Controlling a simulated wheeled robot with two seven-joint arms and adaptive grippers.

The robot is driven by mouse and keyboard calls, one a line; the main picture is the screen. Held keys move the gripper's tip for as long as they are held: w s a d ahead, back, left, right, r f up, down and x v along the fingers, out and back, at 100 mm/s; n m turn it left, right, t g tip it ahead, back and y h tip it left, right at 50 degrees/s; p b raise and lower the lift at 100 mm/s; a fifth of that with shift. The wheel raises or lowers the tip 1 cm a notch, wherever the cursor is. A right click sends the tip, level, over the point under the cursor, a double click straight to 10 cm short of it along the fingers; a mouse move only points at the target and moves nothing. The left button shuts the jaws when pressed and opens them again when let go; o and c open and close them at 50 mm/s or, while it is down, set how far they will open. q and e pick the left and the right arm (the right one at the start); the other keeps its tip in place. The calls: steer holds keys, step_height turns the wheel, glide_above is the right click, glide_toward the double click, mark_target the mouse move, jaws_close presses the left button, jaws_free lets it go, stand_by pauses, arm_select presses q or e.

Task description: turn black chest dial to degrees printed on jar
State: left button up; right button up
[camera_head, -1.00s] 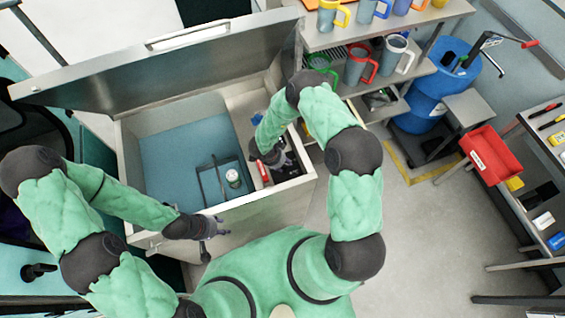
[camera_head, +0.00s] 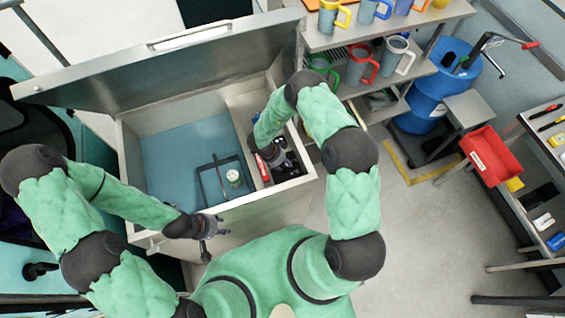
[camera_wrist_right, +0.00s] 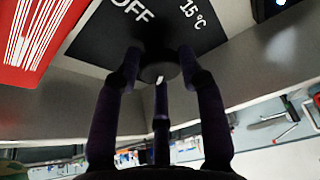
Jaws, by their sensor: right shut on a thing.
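The open chest (camera_head: 262,196) stands in front of me, with a blue-floored bay and a narrower right compartment. The jar (camera_head: 233,177), small with a pale lid, sits in a dark wire frame on the blue floor; its print is too small to read. In the right wrist view the black dial (camera_wrist_right: 158,70) has a white mark, on a black plate labelled "OFF" and "15 °C". My right gripper (camera_head: 284,158) is inside the right compartment, its fingers shut around the dial. My left gripper (camera_head: 212,226) hangs by the chest's front rim, apart from the jar; its opening is unclear.
A red-and-white label (camera_wrist_right: 35,40) lies beside the dial plate. The chest lid (camera_head: 160,65) is raised at the back. A shelf with several mugs (camera_head: 362,62), a blue barrel (camera_head: 425,100) and a red bin (camera_head: 488,155) stand to the right.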

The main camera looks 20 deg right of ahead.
steer(key=o, duration=0.9)
steer(key=shift+w+d+r, duration=0.2)
steer(key=shift+w+d, duration=0.05)
steer(key=shift+o, duration=1.2)
steer(key=shift+s+d+f, duration=0.1)
steer(key=shift+s+f, duration=0.05)
steer(key=shift+a, duration=0.2)
steer(key=shift+a+r, duration=0.15)
steer(key=shift+r, duration=0.25)
steer(key=s+v, duration=0.1)
steer(key=v, duration=1)
steer(key=shift+w, duration=0.5)
